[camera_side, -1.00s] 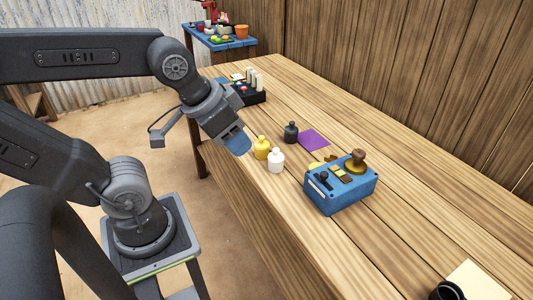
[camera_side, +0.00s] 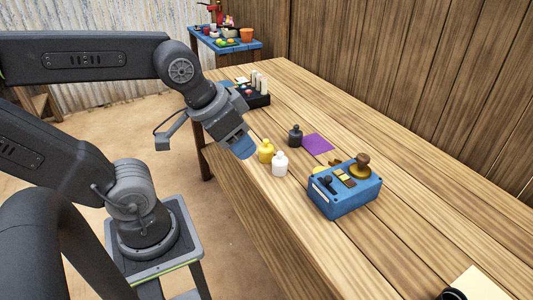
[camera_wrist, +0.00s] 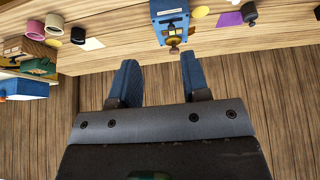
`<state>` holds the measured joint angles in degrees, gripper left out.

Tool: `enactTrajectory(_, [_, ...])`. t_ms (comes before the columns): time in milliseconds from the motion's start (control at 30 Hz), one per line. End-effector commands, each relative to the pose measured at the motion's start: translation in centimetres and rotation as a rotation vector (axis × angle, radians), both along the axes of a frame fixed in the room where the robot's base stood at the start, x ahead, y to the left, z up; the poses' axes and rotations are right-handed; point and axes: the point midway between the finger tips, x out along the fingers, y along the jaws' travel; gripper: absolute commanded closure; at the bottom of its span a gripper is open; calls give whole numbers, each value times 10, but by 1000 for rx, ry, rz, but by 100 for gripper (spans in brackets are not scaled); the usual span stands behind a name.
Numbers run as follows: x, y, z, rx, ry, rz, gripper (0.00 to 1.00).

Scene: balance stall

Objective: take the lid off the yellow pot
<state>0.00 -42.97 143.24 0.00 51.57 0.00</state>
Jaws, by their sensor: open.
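The yellow pot (camera_side: 266,152) stands upright near the front edge of the wooden table, with a narrower knob-like top in the same yellow. I cannot make out the seam of its lid. A white pot (camera_side: 280,164) stands close beside it, and a dark pot (camera_side: 295,136) stands behind it. My gripper (camera_side: 243,148) is just left of the yellow pot in the side view, apart from it and pointing down. In the wrist view my gripper (camera_wrist: 158,62) is open, with nothing between its two blue fingers. I cannot make out the yellow pot there.
A blue box (camera_side: 345,197) with a brown knob stands right of the pots. A black block (camera_side: 257,98) with pale cylinders is farther back.

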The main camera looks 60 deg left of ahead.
Motion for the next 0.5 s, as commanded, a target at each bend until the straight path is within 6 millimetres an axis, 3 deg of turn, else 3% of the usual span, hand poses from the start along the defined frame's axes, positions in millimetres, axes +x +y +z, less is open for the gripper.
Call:
enactTrajectory(100, [0,0,0,0,0,0,49])
enactTrajectory(333, [1,1,0,7,2,-7,49])
enactTrajectory(500, [25,15,3,113,43,-129,49])
